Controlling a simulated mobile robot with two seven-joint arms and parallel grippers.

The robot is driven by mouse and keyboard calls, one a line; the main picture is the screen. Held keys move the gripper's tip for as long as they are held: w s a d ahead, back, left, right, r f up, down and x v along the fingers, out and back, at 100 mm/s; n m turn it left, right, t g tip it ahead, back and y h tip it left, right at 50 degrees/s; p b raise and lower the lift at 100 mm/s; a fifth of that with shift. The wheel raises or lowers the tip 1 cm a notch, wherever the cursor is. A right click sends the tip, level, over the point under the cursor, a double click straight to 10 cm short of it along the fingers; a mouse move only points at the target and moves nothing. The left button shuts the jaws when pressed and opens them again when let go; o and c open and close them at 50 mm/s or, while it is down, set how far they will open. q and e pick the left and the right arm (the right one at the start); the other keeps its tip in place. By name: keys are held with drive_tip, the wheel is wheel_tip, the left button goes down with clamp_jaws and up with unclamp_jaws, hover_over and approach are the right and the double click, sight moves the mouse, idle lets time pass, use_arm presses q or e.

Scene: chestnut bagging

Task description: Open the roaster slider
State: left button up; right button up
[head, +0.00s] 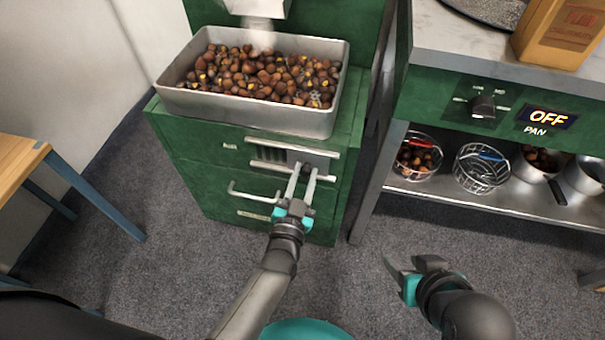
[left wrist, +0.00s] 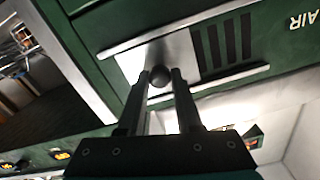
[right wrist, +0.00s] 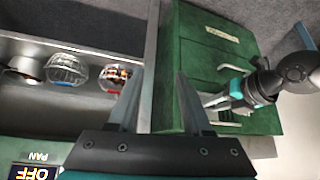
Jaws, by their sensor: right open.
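The roaster slider is a pale metal plate (head: 318,162) between two rails on the green roaster's front (head: 222,180). In the left wrist view the plate (left wrist: 184,52) has a round dark knob (left wrist: 160,75), with several dark vent slots (left wrist: 222,42) uncovered beside it. My left gripper (head: 303,170) reaches the slider. Its fingers (left wrist: 159,76) lie on both sides of the knob and appear closed on it. My right gripper (head: 411,263) is open and empty, low over the floor right of the roaster. It also shows in the right wrist view (right wrist: 156,85).
A metal tray of chestnuts (head: 335,118) sits on the roaster. A bar handle (head: 250,196) projects below the slider. At right, a green-fronted counter (head: 430,95) has a knob and OFF display; its lower shelf (head: 450,195) holds baskets and pots. A wooden table (head: 20,160) stands left.

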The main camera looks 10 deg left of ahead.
sight(304, 174)
use_arm(q)
drive_tip(key=o, duration=0.5)
drive_tip(key=shift+c, duration=0.2)
drive_tip(key=shift+s, duration=0.45)
drive_tip(key=s+p, duration=0.1)
drive_tip(key=s, duration=0.2)
drive_tip(key=shift+a+p, duration=0.1)
drive_tip(key=shift+p, duration=0.3)
drive_tip(key=s+p, duration=0.3)
drive_tip(key=s, duration=0.8)
drive_tip(key=shift+s+a, duration=0.2)
use_arm(e)
wheel_tip(304, 174, down, 7)
drive_tip(key=s+d+g+h, duration=0.1)
drive_tip(key=s+d+g, duration=0.1)
drive_tip(key=g, duration=0.1)
drive_tip(key=shift+s+d+r, duration=0.2)
drive_tip(key=shift+s, duration=0.2)
use_arm(q)
drive_tip(key=shift+w, duration=0.1)
